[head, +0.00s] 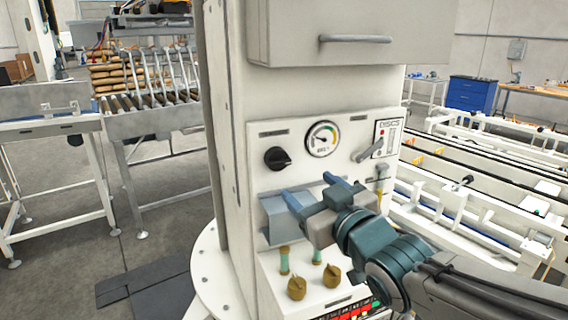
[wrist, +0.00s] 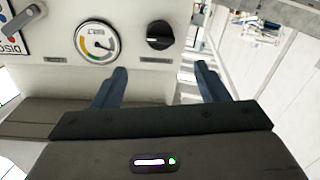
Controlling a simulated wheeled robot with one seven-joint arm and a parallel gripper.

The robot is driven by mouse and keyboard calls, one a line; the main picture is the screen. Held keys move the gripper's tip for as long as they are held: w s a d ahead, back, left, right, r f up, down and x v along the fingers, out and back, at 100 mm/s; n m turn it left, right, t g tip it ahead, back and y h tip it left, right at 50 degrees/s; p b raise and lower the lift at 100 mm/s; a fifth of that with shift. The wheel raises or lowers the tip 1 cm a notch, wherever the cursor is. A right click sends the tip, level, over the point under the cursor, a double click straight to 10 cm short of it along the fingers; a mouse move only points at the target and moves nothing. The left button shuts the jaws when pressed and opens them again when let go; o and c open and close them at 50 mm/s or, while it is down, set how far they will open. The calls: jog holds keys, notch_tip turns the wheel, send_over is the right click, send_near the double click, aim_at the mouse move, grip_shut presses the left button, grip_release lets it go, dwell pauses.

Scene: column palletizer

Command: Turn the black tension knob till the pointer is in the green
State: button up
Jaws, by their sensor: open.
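The black tension knob (head: 278,158) sits on the pale column panel, left of and slightly below a round gauge (head: 322,139). The gauge has a white face with a coloured arc; its thin dark pointer appears to point left in the head view, but its exact reading is too small to tell. My gripper (head: 310,190) is open and empty, in front of the panel and below the knob and gauge. In the wrist view, which is upside down, the knob (wrist: 159,35) lies beyond the gap between my fingertips (wrist: 162,70), and the gauge (wrist: 96,41) is left of it. Nothing touches the knob.
A lever on a DISCS plate (head: 370,150) is right of the gauge. Below are a sloped metal hood, brass-coloured knobs (head: 297,288) and a row of lit buttons. A grey cabinet with a handle (head: 355,39) overhangs the panel. Conveyors stand left and right.

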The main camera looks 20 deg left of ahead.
aim_at(281, 164)
jog(key=p+x, duration=0.2)
jog(key=x, duration=1)
jog(key=shift+w+a, duration=0.15)
jog(key=shift+a, duration=0.05)
jog(key=shift+f, duration=0.1)
jog(key=c, duration=0.9)
